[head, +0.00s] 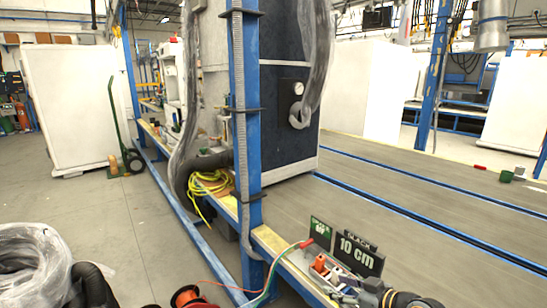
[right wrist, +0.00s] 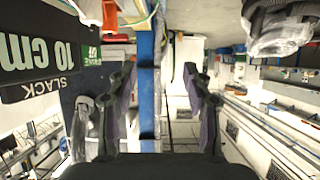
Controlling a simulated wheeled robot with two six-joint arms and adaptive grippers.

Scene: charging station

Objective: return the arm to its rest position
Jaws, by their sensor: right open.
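My right gripper (right wrist: 158,72) shows in the right wrist view with its two dark fingers spread apart. The gap between them is empty, and no held thing shows. That view is upside down. A blue post (right wrist: 147,95) and a pale background show behind the gap. In the head view, dark and grey parts sit at the bottom edge right of centre, and I cannot make out the fingers there. My left gripper is not clearly seen in either view.
A blue post (head: 247,130) stands at centre beside a dark blue cabinet (head: 285,110). A "10 cm" sign (head: 357,255) stands on a ledge with small parts, a red plug (head: 306,243) and cables. A yellow hose (head: 205,190) lies behind. Open floor (head: 150,240) is at left.

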